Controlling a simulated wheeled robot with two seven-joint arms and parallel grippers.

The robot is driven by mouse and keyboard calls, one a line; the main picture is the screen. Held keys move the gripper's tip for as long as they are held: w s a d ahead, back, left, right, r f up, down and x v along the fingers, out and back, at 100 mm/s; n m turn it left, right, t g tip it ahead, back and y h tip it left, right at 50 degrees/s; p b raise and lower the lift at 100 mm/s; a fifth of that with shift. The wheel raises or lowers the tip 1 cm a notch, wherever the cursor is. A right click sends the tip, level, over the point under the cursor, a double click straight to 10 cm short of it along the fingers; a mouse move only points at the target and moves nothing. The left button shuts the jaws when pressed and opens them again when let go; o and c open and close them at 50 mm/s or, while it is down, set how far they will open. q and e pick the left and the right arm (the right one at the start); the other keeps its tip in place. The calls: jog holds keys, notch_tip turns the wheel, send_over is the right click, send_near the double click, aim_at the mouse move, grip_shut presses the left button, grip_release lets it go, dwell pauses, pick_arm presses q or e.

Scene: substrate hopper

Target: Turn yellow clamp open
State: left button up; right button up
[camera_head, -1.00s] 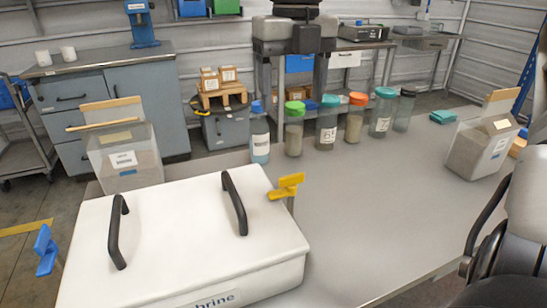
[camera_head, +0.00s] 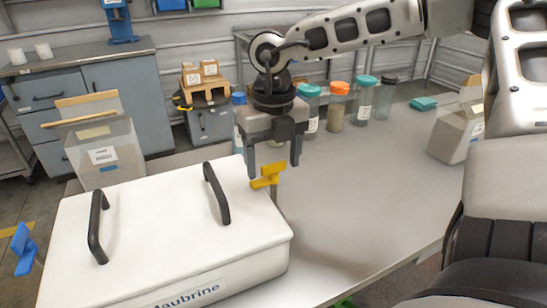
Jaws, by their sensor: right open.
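The yellow clamp (camera_head: 267,177) stands at the right side of the white hopper box (camera_head: 150,225), near its far right corner. Its handle lies roughly level. My right gripper (camera_head: 273,160) points down just above and behind the clamp, with its two fingers apart and nothing between them. One finger comes close to the clamp's left end; I cannot tell if they touch. The blue clamp (camera_head: 24,250) is at the box's left side. The box lid is down and has two black handles (camera_head: 216,193). My left gripper is not in view.
Several jars with coloured lids (camera_head: 338,106) stand behind my right gripper, partly hidden by it. The grey table (camera_head: 350,200) is clear right of the box.

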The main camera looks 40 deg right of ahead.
jog(key=c, duration=1)
